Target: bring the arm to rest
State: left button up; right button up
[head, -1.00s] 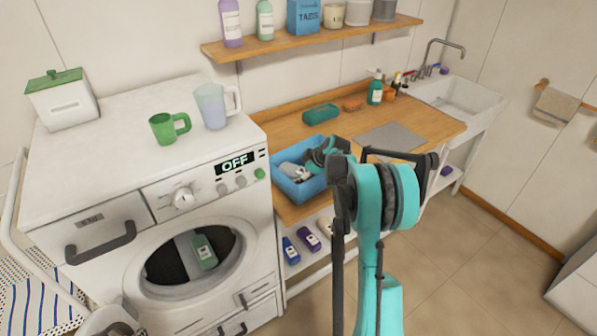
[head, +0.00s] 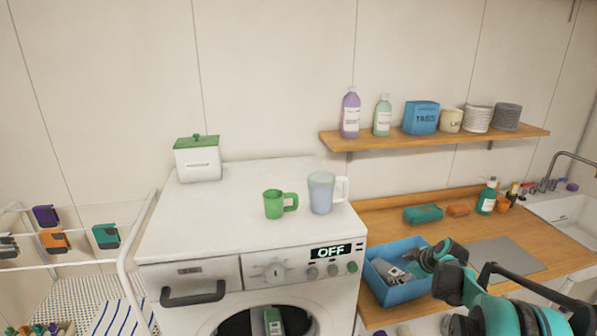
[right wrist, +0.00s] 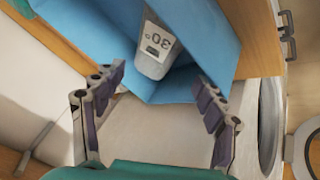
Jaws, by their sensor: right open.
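My right arm comes in from the lower right in the head view, in teal and dark grey. Its gripper (head: 412,262) is over the blue bin on the wooden counter. In the right wrist view the gripper (right wrist: 160,95) has its two fingers spread wide with nothing between them. A grey bottle marked 30 (right wrist: 153,52) lies in the blue bin (right wrist: 195,88), beyond the fingertips. In the head view the blue bin (head: 400,296) is partly hidden by my arm. My left gripper is not in view.
A washing machine (head: 220,232) with an OFF display stands left of the bin. On it are a green mug (head: 274,204), a pale cup (head: 321,192) and a white box (head: 198,160). A wooden shelf (head: 440,140) holds several containers. A grey mat (head: 500,257) lies right of the bin.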

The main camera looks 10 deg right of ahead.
jog(key=s+a+r+m+b, duration=0.2)
jog(key=s+a+r+m, duration=0.35)
jog(key=s+a, duration=0.9)
jog(key=s+a+f+m, duration=0.1)
jog(key=s+a+f, duration=0.1)
jog(key=s+a, duration=0.3)
jog(key=s+a+f+m+h+b, duration=0.1)
jog(key=s+a, duration=0.4)
jog(key=s, duration=0.8)
jog(key=shift+s+a+f+m, duration=0.25)
jog(key=shift+f+m, duration=0.15)
jog(key=shift+m, duration=0.35)
